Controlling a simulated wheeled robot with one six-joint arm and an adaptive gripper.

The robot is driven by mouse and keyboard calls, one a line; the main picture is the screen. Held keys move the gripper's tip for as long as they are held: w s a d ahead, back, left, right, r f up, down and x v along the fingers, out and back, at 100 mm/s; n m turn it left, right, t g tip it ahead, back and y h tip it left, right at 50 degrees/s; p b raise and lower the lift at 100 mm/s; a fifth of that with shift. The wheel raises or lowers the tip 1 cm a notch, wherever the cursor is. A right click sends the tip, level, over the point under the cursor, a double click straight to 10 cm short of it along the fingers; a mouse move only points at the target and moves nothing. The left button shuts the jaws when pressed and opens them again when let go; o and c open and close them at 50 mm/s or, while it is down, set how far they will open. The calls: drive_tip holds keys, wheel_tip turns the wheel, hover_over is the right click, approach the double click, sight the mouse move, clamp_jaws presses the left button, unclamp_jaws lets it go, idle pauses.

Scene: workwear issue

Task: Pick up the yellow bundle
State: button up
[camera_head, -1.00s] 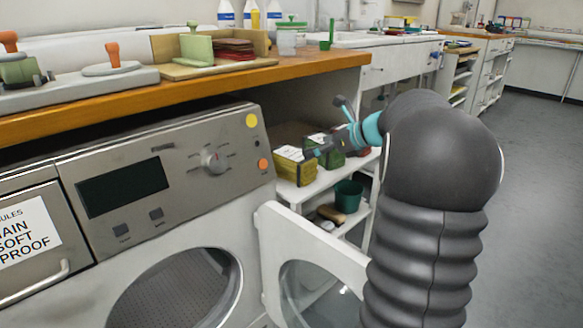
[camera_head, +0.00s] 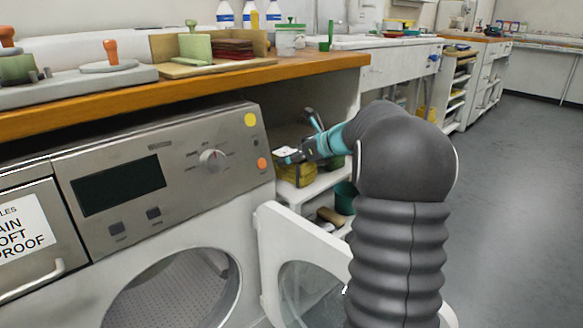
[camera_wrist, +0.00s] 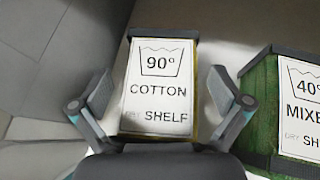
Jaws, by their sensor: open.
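The yellow bundle (camera_head: 297,174) sits on a white shelf just right of the washing machine, partly hidden by my gripper (camera_head: 284,150) in the head view. In the wrist view the yellow bundle (camera_wrist: 157,88) carries a white label reading 90°, COTTON, SHELF and has dark ends. My gripper (camera_wrist: 165,98) is open, with one finger on each side of the bundle's near part. I cannot tell whether the fingers touch it.
A green bundle (camera_wrist: 262,108) labelled 40° MIXED lies close to the right. The washing machine (camera_head: 170,205) stands left, its white door (camera_head: 272,232) open below. A wooden counter (camera_head: 320,68) is above left. A green pot (camera_head: 345,197) is on the lower shelf.

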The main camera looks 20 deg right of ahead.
drive_tip(key=c, duration=1.2)
